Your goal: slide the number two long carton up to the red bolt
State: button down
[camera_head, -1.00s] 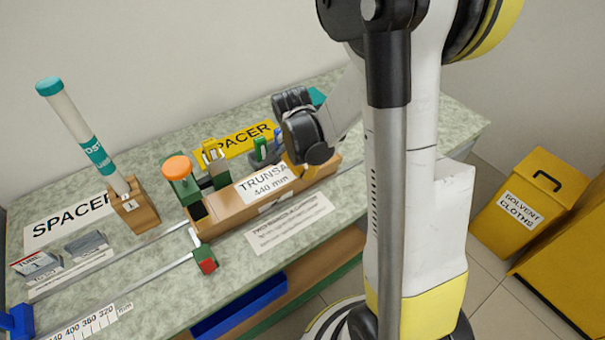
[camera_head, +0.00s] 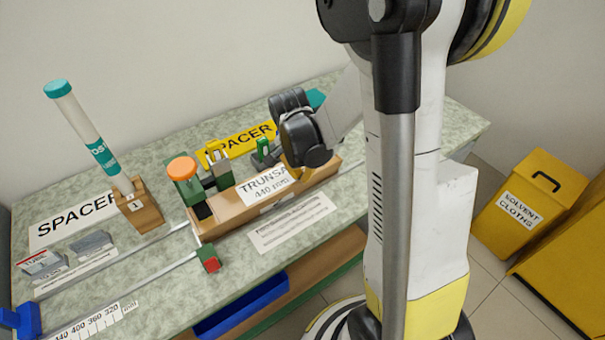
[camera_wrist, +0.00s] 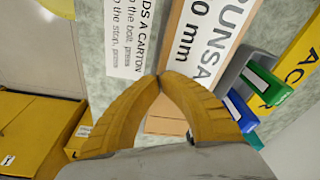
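A long brown carton (camera_head: 222,222) with a white label reading "TRUNSA" and "440 mm" lies along the bench. I see no number two on it. A red bolt end (camera_head: 212,265) on a small green block is at the bench's front, just off the carton's left end. My gripper (camera_head: 291,178) is over the carton's right half. In the wrist view its yellow fingers (camera_wrist: 160,76) meet at the tips, with nothing visible held between them. Brown carton (camera_wrist: 165,125) shows behind them, beside the label. Whether the fingers touch the carton is unclear.
An orange-topped green post (camera_head: 182,170) stands by the carton's left end. A tilted white-and-teal tube (camera_head: 88,130) stands in a wooden block (camera_head: 140,207) farther left. A green clip (camera_head: 263,150) sits behind the carton. Metal rails and a printed card (camera_head: 292,222) lie in front.

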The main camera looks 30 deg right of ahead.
jog(key=s+a, duration=0.1)
jog(key=a, duration=0.2)
jog(key=s+a+p, duration=0.1)
jog(key=s+a, duration=0.1)
jog(key=a, duration=0.1)
jog(key=s+a+p, duration=0.1)
jog(key=a, duration=0.3)
jog(key=shift+s, duration=0.4)
jog(key=s+a+r+n+t+y, duration=0.1)
jog(key=s+r+n+t, duration=0.2)
jog(key=r+n, duration=0.3)
jog(key=s+a+r+n+t, duration=0.1)
jog(key=s+r+n+t, duration=0.2)
jog(key=r+n, duration=0.4)
notch_tip(320, 180, up, 8)
jog(key=shift+f+y, duration=0.25)
jog(key=shift+y, duration=0.15)
jog(key=shift+s+a, duration=0.1)
